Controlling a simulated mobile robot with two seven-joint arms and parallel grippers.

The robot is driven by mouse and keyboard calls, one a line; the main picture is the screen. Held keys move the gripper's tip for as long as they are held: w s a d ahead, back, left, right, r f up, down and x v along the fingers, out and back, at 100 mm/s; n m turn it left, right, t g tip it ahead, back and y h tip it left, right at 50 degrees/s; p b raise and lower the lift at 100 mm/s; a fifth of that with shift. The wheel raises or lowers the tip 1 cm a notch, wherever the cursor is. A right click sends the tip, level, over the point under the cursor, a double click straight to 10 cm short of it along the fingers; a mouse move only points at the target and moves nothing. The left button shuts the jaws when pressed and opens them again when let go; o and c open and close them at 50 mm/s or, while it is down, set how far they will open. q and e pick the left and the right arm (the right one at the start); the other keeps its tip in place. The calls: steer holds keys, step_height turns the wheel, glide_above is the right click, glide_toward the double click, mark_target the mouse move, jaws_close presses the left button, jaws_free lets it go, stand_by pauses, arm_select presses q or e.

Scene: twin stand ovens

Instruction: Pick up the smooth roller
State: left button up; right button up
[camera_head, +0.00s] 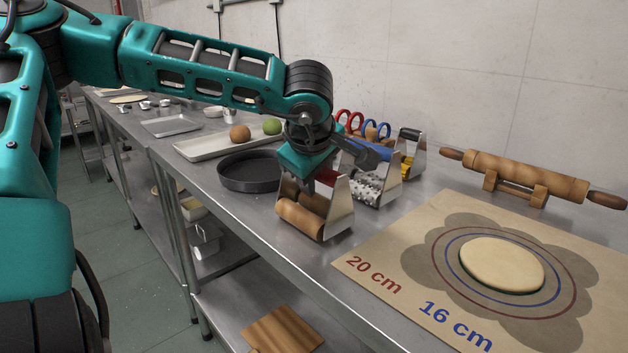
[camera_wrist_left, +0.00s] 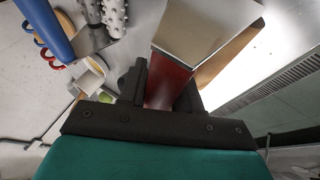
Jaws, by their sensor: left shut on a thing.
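The smooth roller has a plain wooden cylinder (camera_head: 300,218) in a bent metal frame (camera_head: 338,212). It is at the near edge of the steel table, left of the brown mat; whether it touches the table is hard to tell. My left gripper (camera_head: 318,178) is above it, shut on its red handle. In the left wrist view the red handle (camera_wrist_left: 168,82) is between the two black fingers, with the metal frame (camera_wrist_left: 205,30) beyond. The handle is mostly hidden by my gripper in the head view. My right gripper is not in view.
A spiked roller (camera_head: 369,188) with a blue handle stands close behind, and another roller (camera_head: 410,150) beyond it. A dark round pan (camera_head: 250,184) is to the left. The mat (camera_head: 358,248) carries a dough disc (camera_head: 500,263). A rolling pin (camera_head: 515,174) rests at the back right.

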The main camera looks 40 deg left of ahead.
arm_select(q)
jaws_close()
steer(key=shift+r, duration=0.2)
step_height(320, 180, up, 20)
steer(key=p, duration=0.4)
steer(key=shift+f, duration=0.1)
steer(key=shift+o, duration=1.9)
jaws_free()
jaws_close()
steer(key=shift+w+p, duration=0.1)
steer(key=shift+p, duration=0.2)
